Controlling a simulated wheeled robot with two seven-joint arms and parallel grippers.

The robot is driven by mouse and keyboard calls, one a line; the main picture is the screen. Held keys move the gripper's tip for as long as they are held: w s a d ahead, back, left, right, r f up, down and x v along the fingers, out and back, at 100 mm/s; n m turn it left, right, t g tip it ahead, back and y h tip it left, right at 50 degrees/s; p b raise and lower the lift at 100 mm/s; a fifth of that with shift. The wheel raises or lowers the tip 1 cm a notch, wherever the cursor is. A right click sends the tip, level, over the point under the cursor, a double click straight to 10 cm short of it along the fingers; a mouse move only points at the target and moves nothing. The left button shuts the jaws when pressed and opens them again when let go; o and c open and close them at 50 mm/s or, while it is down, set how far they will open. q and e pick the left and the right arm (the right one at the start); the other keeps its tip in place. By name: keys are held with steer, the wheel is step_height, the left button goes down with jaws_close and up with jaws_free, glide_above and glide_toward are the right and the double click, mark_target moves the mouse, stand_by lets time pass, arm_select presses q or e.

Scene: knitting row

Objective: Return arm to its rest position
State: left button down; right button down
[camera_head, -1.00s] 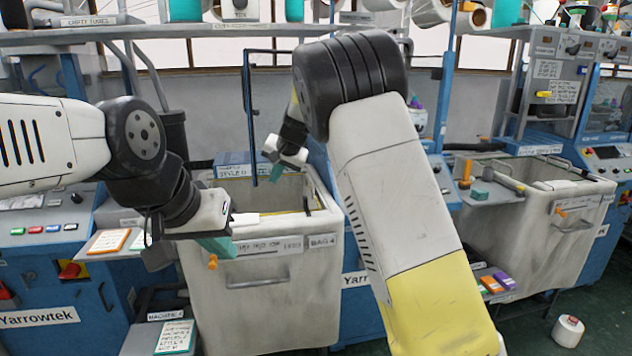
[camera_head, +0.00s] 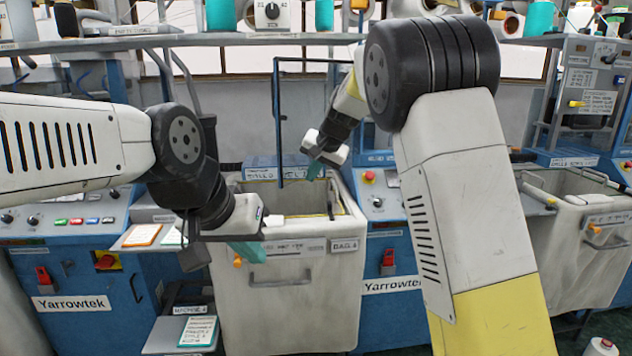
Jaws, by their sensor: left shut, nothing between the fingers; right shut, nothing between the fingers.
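My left gripper (camera_head: 248,252) comes in from the left on a white and black arm. Its teal fingers are shut and empty, in front of the front rim of the grey bin (camera_head: 290,310) in the middle. My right gripper (camera_head: 314,171) is at the end of the large white, black and yellow arm that crosses the right half. It is shut and empty, pointing down above the back part of the same bin. The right arm hides part of the blue machine behind it.
A second grey bin (camera_head: 570,262) stands to the right. Blue Yarrowtek machines (camera_head: 75,300) flank the middle bin, with a small shelf holding an orange-edged card (camera_head: 142,235). A low stand (camera_head: 165,337) with a teal-edged card is below. A shelf (camera_head: 250,41) with cones runs along the back.

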steer(key=s+d+r, duration=0.3)
steer(key=s+d, duration=0.5)
steer(key=s, duration=0.1)
steer(key=s+d+r, duration=0.3)
steer(key=s+d, duration=0.4)
steer(key=s, duration=0.1)
steer(key=s+d+f+n+h, duration=0.1)
steer(key=s+d+f, duration=0.2)
steer(key=s, duration=0.7)
steer(key=s+d+f+n+h, duration=0.1)
steer(key=s+d+f, duration=0.2)
steer(key=s, duration=0.7)
steer(key=shift+s+d, duration=0.4)
steer(key=shift+d, duration=0.6)
